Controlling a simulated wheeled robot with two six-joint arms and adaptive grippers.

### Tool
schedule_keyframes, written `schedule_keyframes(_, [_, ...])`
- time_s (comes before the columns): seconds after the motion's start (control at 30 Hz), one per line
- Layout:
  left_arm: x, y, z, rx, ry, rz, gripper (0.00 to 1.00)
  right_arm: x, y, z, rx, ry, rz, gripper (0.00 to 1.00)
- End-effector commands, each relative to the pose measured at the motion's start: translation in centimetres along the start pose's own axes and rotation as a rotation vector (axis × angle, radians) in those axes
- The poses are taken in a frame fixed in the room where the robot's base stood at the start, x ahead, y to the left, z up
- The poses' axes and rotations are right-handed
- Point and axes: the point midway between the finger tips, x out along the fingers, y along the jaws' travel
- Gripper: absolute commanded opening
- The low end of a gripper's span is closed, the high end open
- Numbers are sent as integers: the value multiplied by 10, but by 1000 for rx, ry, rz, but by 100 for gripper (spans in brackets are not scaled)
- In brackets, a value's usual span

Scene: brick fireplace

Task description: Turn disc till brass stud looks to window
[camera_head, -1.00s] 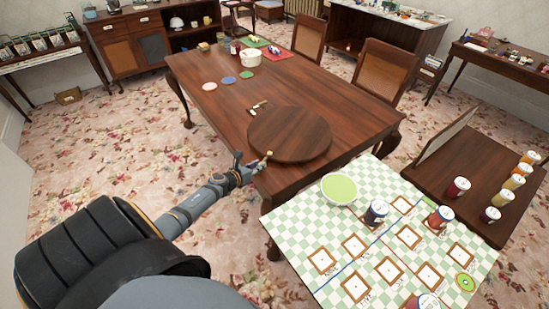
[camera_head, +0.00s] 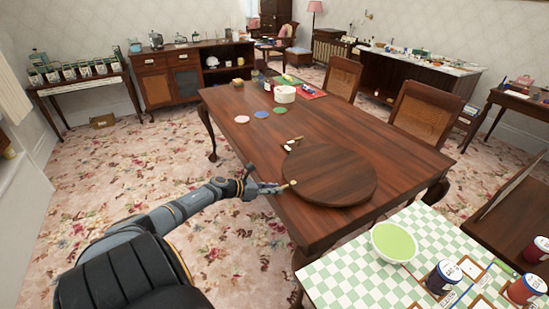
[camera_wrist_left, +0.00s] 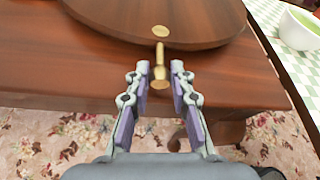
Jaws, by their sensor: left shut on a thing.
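The round dark wooden disc (camera_head: 330,172) lies on the near end of the long wooden table (camera_head: 250,110). The brass stud (camera_head: 292,183) stands at the disc's left rim. In the left wrist view, the disc (camera_wrist_left: 160,15) is ahead, with the brass stud (camera_wrist_left: 160,32) in line with my left fingertips (camera_wrist_left: 160,70). A pale curtain (camera_head: 10,95) hangs at the far left; the window glass cannot be made out. My right gripper is not in view.
Small brass and pale pieces (camera_head: 291,143) lie just behind the disc. Coloured round mats (camera_head: 261,114) and a white pot (camera_head: 285,94) stand farther back. A green-filled bowl (camera_head: 393,243) stands on the checked cloth (camera_head: 350,270) at front right. Flowered carpet is open on the left.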

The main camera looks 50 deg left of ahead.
Motion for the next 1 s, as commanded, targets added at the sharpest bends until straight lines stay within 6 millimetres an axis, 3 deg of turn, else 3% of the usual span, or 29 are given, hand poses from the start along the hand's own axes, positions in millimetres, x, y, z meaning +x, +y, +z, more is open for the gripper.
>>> schedule_keyframes(0.23, [0, -1, -1, 2, 2, -3, 0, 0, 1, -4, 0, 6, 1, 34])
schedule_keyframes(0.27, [0, -1, -1, 2, 2, -3, 25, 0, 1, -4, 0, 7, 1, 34])
schedule_keyframes(0.4, [0, -1, -1, 2, 2, -2, 44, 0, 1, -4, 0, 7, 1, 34])
schedule_keyframes(0.77, [-3, 0, -1, 3, 2, -1, 45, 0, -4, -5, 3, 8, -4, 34])
schedule_keyframes(1.0, [-36, 0, -2, 6, 9, -2, 45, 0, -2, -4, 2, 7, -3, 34])
